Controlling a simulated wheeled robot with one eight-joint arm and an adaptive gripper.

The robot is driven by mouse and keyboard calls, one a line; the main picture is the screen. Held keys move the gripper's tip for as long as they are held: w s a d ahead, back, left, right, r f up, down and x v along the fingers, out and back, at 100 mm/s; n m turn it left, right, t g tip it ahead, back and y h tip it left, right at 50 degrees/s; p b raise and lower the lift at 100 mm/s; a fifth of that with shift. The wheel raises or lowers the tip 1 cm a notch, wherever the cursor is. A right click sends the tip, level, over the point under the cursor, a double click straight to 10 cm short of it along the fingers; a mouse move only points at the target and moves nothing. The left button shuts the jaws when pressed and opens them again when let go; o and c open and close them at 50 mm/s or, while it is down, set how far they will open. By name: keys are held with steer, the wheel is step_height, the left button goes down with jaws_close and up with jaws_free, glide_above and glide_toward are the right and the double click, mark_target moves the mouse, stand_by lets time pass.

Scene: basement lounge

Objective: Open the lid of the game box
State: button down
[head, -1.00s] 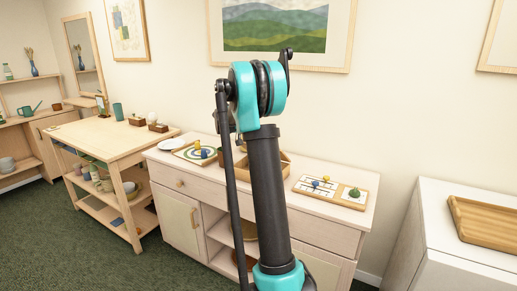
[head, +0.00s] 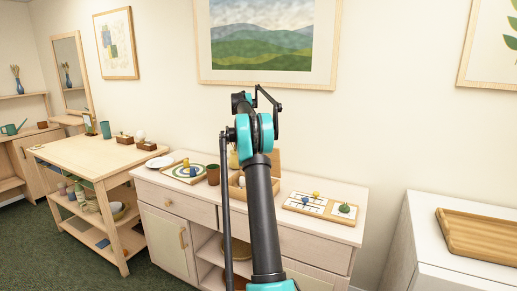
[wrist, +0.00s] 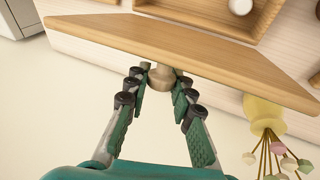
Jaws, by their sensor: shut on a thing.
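The game box (head: 236,190) is an open wooden box on the cabinet top, partly hidden behind my arm in the head view. Its lid (head: 274,161) stands raised at the back of the box. In the wrist view the lid (wrist: 200,42) is a tilted wooden panel, with the box's open inside (wrist: 195,10) beyond it and a white round piece (wrist: 240,6) there. My gripper (wrist: 160,78) is shut on the lid's small round knob (wrist: 165,75). In the head view my arm hides the gripper.
On the cabinet (head: 335,230) stand a ring-patterned board (head: 190,173), a brown cup (head: 213,174) and a board with pieces (head: 318,206). A yellow vase (wrist: 262,112) of flowers stands close to the lid's right end. A wooden tray (head: 480,238) lies at right.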

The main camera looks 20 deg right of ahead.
steer(key=shift+w+d+f, duration=0.1)
steer(key=shift+w+d, duration=0.15)
steer(key=shift+d, duration=0.15)
steer(key=c, duration=1.3)
jaws_free()
steer(key=shift+v, duration=5.95)
